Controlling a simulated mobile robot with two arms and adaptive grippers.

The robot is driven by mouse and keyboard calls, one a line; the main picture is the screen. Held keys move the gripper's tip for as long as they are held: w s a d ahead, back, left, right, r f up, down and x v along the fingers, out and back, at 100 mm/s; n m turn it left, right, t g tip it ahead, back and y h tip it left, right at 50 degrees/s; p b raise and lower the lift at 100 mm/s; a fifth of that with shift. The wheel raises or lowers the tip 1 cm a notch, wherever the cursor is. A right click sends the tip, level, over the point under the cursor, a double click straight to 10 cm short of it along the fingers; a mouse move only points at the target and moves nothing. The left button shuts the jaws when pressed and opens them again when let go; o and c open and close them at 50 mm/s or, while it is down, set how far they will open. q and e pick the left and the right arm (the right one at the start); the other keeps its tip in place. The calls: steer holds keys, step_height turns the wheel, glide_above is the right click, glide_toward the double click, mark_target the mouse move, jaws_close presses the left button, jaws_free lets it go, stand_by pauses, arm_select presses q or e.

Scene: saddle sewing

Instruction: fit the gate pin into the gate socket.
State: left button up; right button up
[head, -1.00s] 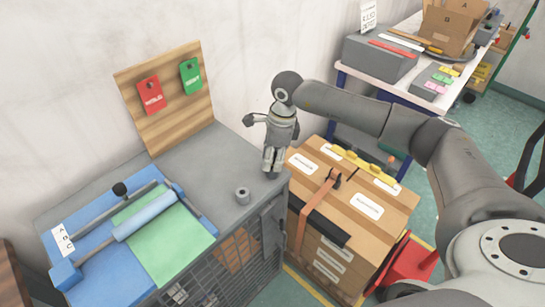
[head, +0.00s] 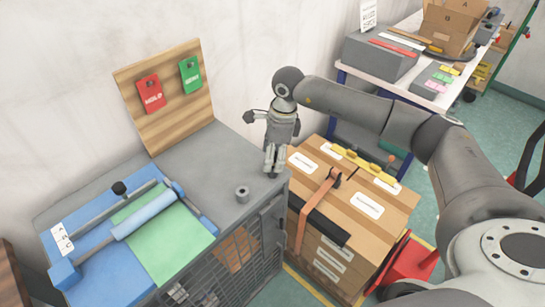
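My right gripper (head: 271,174) points down over the front right corner of the grey cabinet top (head: 215,158). Its fingertips are close together, at or just above the surface; I cannot tell whether they hold anything. A small grey ring-shaped piece with a dark hole (head: 242,194) stands on the cabinet top, left of and nearer than the gripper, apart from it. I cannot tell whether it is the gate socket. A mesh gate (head: 236,250) is on the cabinet front, with a grey plate (head: 272,226) at its right edge. I cannot make out the gate pin. My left gripper is not in view.
A blue roller press (head: 90,245) with a green sheet (head: 160,243) covers the left of the cabinet. A wooden board (head: 165,118) with red and green tags stands behind. Strapped cardboard boxes (head: 385,225) stand close on the right. The cabinet top's middle is clear.

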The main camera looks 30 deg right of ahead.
step_height(320, 180, up, 11)
steer(key=d, duration=0.1)
steer(key=shift+s+d, duration=0.25)
steer(key=shift+s, duration=0.15)
steer(key=shift+f, duration=0.1)
